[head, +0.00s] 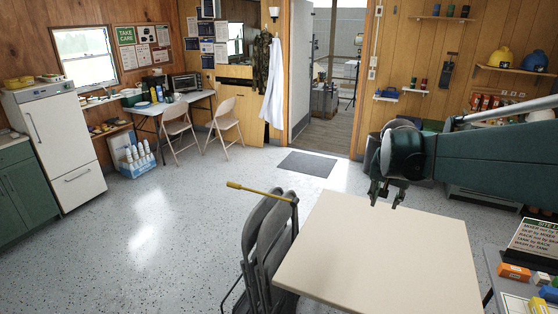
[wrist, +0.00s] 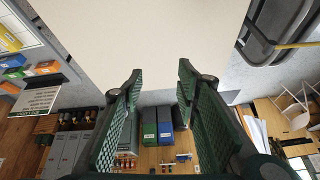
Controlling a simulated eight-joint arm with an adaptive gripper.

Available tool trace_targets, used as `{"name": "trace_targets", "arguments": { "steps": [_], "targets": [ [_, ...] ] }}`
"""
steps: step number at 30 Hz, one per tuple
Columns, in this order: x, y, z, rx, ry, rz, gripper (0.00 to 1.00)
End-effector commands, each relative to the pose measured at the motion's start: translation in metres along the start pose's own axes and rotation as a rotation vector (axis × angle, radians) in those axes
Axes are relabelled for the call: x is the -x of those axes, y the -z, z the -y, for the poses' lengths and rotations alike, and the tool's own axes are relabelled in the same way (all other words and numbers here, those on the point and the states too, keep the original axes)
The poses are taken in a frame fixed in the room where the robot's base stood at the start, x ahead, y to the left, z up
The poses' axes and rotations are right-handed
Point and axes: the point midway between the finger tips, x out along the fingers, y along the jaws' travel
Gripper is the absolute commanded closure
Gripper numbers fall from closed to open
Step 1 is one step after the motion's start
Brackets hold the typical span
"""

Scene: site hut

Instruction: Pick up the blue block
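A small blue block (head: 548,293) lies among other coloured blocks on a side table at the lower right of the head view. A blue piece (wrist: 12,61) also shows among blocks at the upper left of the wrist view; it looks like the same one. My gripper (head: 386,200) hangs over the far edge of the cream table, to the left of the blocks and well apart from them. In the wrist view my gripper (wrist: 160,70) has its two green fingers spread, with nothing between them.
The cream table (head: 385,252) is bare. Orange (head: 514,272) and yellow (head: 541,278) blocks lie close to the blue one. A sign board (head: 535,238) stands behind them. Folded chairs (head: 268,245) lean at the cream table's left side, with a yellow-handled tool across them.

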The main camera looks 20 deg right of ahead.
Motion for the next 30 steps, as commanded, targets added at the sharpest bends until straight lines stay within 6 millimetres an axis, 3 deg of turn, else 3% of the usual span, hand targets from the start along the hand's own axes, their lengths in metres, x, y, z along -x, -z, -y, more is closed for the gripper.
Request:
{"name": "trace_targets", "arguments": {
  "steps": [3, 15, 23, 30],
  "targets": [
    [-0.017, 0.028, -0.024, -0.068, -0.034, 0.005, 0.68],
    [-0.076, 0.101, -0.112, -0.288, -0.143, 0.02, 0.68],
    [-0.116, 0.139, -0.183, -0.433, -0.214, 0.027, 0.68],
    [-0.153, 0.166, -0.256, -0.567, -0.28, 0.031, 0.68]
  ]
}}
